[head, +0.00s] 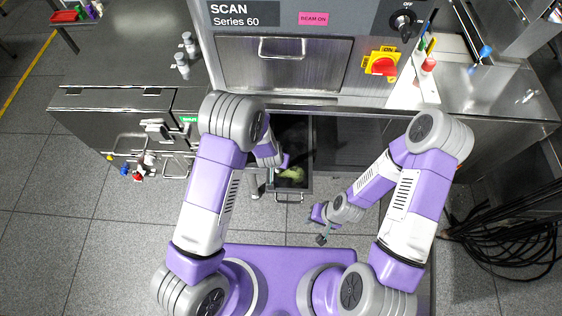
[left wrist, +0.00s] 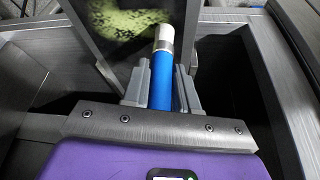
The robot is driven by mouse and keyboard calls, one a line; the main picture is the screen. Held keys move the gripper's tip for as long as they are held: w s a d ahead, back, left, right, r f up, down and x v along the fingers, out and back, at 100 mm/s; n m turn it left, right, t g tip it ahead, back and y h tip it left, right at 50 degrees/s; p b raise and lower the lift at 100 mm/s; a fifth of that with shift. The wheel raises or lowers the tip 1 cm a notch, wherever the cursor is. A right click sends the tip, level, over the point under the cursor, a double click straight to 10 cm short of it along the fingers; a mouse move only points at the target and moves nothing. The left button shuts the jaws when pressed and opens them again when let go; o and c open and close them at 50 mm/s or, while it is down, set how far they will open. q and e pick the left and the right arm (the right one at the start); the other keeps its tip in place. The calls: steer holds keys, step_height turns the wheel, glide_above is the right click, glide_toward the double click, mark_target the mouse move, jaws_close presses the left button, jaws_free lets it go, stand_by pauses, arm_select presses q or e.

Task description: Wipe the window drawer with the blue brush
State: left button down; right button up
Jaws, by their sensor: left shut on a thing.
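In the head view a drawer (head: 307,183) is pulled out below the scanner, with a pale yellow-green patch (head: 292,174) inside it. My left gripper (head: 277,166) reaches into this drawer, partly hidden by its own arm. In the left wrist view my left gripper (left wrist: 162,82) is shut on the blue brush (left wrist: 162,78), whose white end points at a dark panel with a mottled yellow-green patch (left wrist: 130,28). I cannot tell whether the brush touches the patch. My right gripper (head: 322,236) hangs above the floor right of the drawer; its jaws are too small to read.
The closed scanner door (head: 283,65) is above the drawer. A red knob on a yellow plate (head: 382,64) and a white stand with coloured tools (head: 428,75) are to its right. Drawer walls (left wrist: 275,85) stand close around my left gripper. Cables (head: 505,235) lie on the floor at right.

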arm_select(q)
steer(key=shift+f+b, duration=0.6)
stand_by(1.9)
steer(key=shift+d, duration=0.1)
steer(key=shift+d, duration=0.8)
steer(key=shift+d, duration=0.2)
steer(key=shift+d+p, duration=0.45)
steer(key=shift+d, duration=0.35)
steer(key=shift+d, duration=0.9)
steer(key=shift+w+d, duration=0.1)
steer(key=shift+d, duration=0.05)
